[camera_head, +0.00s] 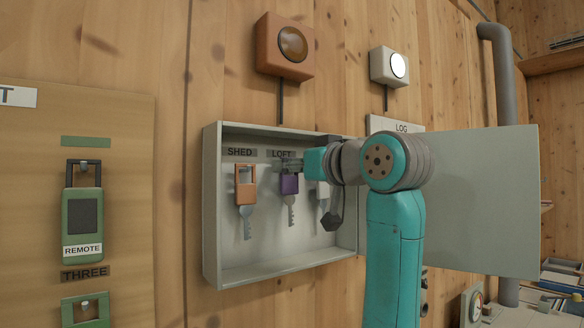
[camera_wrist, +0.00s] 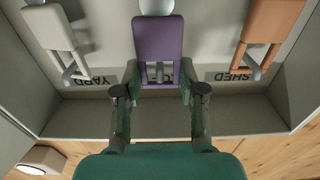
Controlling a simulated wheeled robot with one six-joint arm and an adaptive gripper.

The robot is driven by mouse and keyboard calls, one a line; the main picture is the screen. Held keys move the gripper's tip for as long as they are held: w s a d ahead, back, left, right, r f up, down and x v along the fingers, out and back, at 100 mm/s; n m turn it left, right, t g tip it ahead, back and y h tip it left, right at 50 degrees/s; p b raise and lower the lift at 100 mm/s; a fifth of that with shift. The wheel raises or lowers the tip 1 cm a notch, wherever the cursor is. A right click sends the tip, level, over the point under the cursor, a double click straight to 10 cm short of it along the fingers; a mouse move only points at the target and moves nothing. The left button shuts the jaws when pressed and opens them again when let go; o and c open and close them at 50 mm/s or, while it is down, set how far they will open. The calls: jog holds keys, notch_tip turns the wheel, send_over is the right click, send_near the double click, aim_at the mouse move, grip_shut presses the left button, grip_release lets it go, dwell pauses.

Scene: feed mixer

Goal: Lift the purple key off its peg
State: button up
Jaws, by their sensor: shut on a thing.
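The purple key (camera_head: 288,185) hangs in the middle of the key cabinet, under the LOFT label (camera_head: 282,154). In the wrist view its purple head (camera_wrist: 158,38) is upside down, with the peg (camera_wrist: 159,72) showing in its loop opening. My gripper (camera_head: 291,165) reaches into the cabinet at the top of this key. In the wrist view my gripper's two fingers (camera_wrist: 160,92) are at either side of the loop, shut on it. Whether the loop still rests on the peg is not clear.
The orange key (camera_head: 245,185) hangs to the left under SHED, and a white key (camera_head: 323,194) hangs to the right, partly behind my arm. The cabinet's walls (camera_head: 213,208) surround them. Its open door (camera_head: 483,195) stands at the right, behind my arm.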

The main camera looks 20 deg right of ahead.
jog(key=shift+v, duration=2.3)
jog(key=shift+s, duration=0.15)
jog(key=shift+v, duration=2.2)
